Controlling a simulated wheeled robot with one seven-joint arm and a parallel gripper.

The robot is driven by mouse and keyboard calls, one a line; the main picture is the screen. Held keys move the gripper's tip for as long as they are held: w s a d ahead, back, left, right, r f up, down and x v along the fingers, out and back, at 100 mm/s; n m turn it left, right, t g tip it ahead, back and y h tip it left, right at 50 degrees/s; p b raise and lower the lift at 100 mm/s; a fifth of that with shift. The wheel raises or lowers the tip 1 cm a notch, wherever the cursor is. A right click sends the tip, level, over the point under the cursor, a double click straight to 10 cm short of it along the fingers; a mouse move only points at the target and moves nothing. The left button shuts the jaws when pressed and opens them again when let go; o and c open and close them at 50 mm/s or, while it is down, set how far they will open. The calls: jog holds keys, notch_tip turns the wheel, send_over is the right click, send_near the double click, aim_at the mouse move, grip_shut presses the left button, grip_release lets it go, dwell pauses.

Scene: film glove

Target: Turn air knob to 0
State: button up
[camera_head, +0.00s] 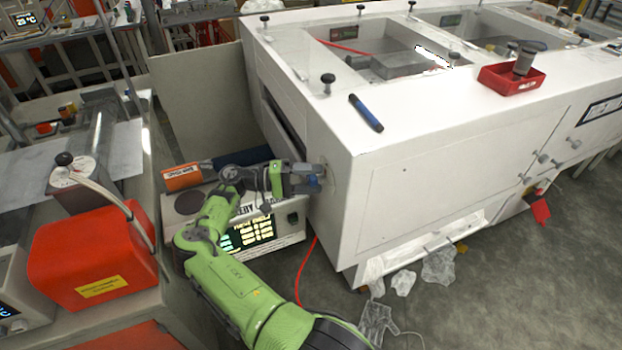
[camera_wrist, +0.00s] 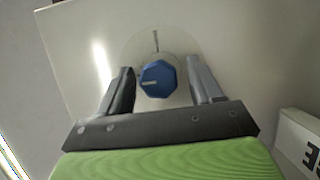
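The air knob (camera_wrist: 158,79) is a blue faceted knob on a pale panel, in the middle of the wrist view. A light line on its face points left, roughly level. A dark mark (camera_wrist: 156,41) stands on the panel just above it. My gripper (camera_wrist: 160,84) is open, with one finger on each side of the knob and a visible gap on both sides. In the head view my gripper (camera_head: 312,180) is at the left end of the white machine (camera_head: 450,170), and the knob is mostly hidden behind it.
A red box (camera_head: 95,255) stands on the bench at left. A blue marker (camera_head: 366,113) and a red tray (camera_head: 511,79) lie on top of the machine. Plastic scraps lie on the floor.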

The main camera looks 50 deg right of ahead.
jog(key=b+v, duration=0.3)
jog(key=v, duration=0.9)
